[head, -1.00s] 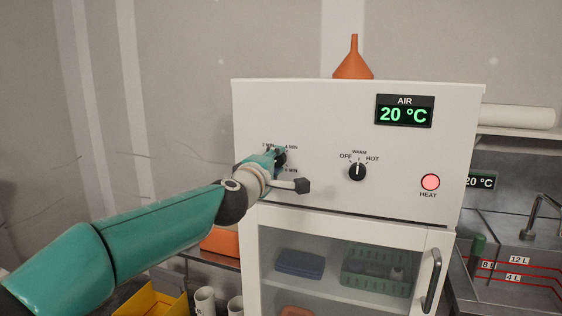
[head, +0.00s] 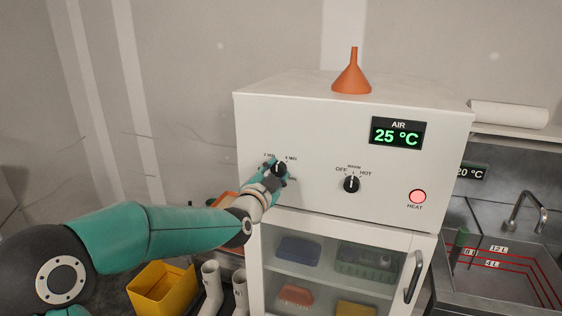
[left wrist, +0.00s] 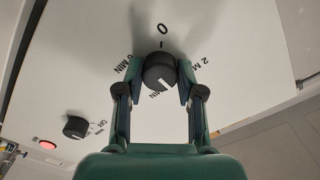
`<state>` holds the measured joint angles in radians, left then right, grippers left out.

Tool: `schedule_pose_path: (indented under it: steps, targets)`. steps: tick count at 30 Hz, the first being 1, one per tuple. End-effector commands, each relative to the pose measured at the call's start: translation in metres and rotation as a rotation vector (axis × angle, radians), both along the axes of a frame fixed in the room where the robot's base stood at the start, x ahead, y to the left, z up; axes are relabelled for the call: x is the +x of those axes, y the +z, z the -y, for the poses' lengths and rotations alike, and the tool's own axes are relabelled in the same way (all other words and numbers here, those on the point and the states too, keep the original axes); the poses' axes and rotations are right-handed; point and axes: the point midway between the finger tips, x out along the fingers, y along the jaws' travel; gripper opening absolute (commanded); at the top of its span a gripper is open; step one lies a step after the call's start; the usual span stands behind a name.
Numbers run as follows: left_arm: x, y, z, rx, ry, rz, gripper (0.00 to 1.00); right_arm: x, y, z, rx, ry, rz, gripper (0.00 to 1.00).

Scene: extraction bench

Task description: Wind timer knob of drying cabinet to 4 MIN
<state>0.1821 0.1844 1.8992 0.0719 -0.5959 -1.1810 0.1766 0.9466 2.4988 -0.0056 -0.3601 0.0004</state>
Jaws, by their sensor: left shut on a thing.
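The timer knob (head: 277,168) is a dark round knob on the left of the white drying cabinet's (head: 310,130) front panel. My left gripper (head: 275,174) reaches it from the left and is shut on it. In the left wrist view, the two fingers (left wrist: 158,85) sit on either side of the knob (left wrist: 158,68). Its white pointer mark is at the lower side of the knob in that view, close to a partly hidden "MIN" label. My right gripper is not in view.
A heat selector knob (head: 352,184) points up at WARM, with a lit red HEAT lamp (head: 417,196) to its right. The AIR display (head: 397,133) reads 25 °C. An orange funnel (head: 351,75) stands on the cabinet. A yellow bin (head: 163,290) stands below my arm.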

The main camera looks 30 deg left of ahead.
Motion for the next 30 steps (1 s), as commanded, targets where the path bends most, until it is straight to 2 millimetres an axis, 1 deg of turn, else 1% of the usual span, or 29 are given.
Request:
schedule_pose_path:
  steps: [1, 3, 7, 11, 17, 18, 20, 21, 22, 30]
  targets:
    - [0.0005, -0.0003, 0.0020, 0.075, -0.006, -0.028, 0.02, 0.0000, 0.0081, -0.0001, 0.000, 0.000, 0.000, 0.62]
    - [0.0005, -0.0011, 0.0019, 0.188, -0.006, -0.056, 0.02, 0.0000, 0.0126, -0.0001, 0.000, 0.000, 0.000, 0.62]
    - [0.0004, -0.0025, 0.0017, 0.348, -0.006, -0.093, 0.02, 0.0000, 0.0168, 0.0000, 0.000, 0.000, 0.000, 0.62]
    - [0.0004, -0.0039, 0.0020, 0.411, -0.007, -0.108, 0.02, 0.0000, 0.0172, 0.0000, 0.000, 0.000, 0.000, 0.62]
    - [0.0005, -0.0046, 0.0023, 0.413, -0.007, -0.108, 0.02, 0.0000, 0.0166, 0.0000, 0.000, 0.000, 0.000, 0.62]
    - [0.0005, -0.0046, 0.0024, 0.412, -0.007, -0.109, 0.44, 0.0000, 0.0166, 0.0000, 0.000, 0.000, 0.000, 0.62]
    - [0.0005, -0.0046, 0.0023, 0.412, -0.007, -0.108, 0.54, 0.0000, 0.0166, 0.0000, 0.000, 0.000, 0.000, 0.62]
    - [0.0004, -0.0042, 0.0022, 0.411, -0.006, -0.107, 0.60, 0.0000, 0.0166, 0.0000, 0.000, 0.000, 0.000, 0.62]
    - [0.0005, -0.0038, 0.0020, 0.411, -0.005, -0.107, 0.62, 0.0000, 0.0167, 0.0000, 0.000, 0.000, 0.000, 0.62]
    - [0.0002, -0.0019, 0.0009, 0.409, -0.002, -0.102, 0.62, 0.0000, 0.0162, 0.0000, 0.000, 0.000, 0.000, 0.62]
